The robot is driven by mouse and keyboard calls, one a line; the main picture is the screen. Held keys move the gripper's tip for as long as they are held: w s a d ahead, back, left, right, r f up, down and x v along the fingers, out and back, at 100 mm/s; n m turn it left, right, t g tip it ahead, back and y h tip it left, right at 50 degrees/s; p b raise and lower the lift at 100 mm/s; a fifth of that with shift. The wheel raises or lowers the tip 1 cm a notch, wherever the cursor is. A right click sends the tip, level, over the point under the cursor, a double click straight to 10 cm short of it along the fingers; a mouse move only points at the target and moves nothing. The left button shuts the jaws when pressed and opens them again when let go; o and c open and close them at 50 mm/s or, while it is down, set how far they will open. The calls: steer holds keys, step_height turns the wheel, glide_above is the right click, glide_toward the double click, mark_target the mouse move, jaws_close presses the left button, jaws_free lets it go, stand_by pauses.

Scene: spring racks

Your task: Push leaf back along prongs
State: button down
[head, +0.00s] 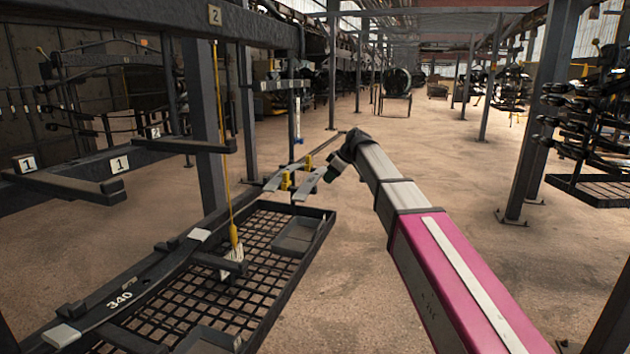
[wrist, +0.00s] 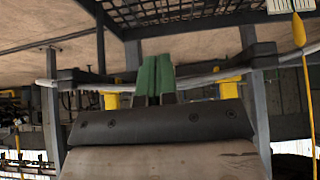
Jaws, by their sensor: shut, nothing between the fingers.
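A long dark curved leaf (head: 120,301) marked 340 runs from the lower left toward the middle of the head view, over the rack. Its far part lies near two yellow blocks (head: 285,181) on light grey pieces. A dark prong (head: 228,266) reaches in under the yellow hanging cord. My gripper's green fingers (wrist: 155,78) are shut and empty, pointing between two yellow blocks in the wrist view, close to a thin grey bar (wrist: 195,80). Whether they touch it I cannot tell. In the head view my gripper (head: 338,170) is small at the arm's end, right of the yellow blocks.
A black mesh tray (head: 322,226) stands below the leaf, with a grey plate (head: 296,236) in it. Empty prongs labelled 1 (head: 70,186) are at left. A steel post (head: 201,100) rises behind. A rack of dark parts (head: 590,130) stands at right. The floor between is clear.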

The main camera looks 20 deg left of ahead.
mark_target(318, 174)
steer(key=shift+w+a, duration=0.2)
steer(key=shift+a, duration=2.25)
steer(key=d, duration=0.6)
steer(key=shift+s, duration=0.25)
steer(key=s+d+f+m+h, duration=0.2)
steer(key=s+d+f+m, duration=0.2)
steer(key=d+f, duration=0.7)
steer(key=s+d+f+m+h, duration=0.1)
steer(key=s+d+f+m, duration=0.35)
steer(key=d+f, duration=0.65)
steer(key=s+d+f+m+h, duration=0.2)
steer(key=s+d+f+m, duration=0.2)
steer(key=s+d+f, duration=0.3)
steer(key=s+d+f+m+h, duration=0.1)
steer(key=s+d+f+m, duration=0.3)
steer(key=d, duration=0.7)
steer(key=s+f, duration=0.2)
steer(key=s, duration=0.2)
steer(key=shift+s+f+m+h, duration=0.35)
steer(key=shift+s+h, duration=0.05)
steer(key=shift+d, duration=0.1)
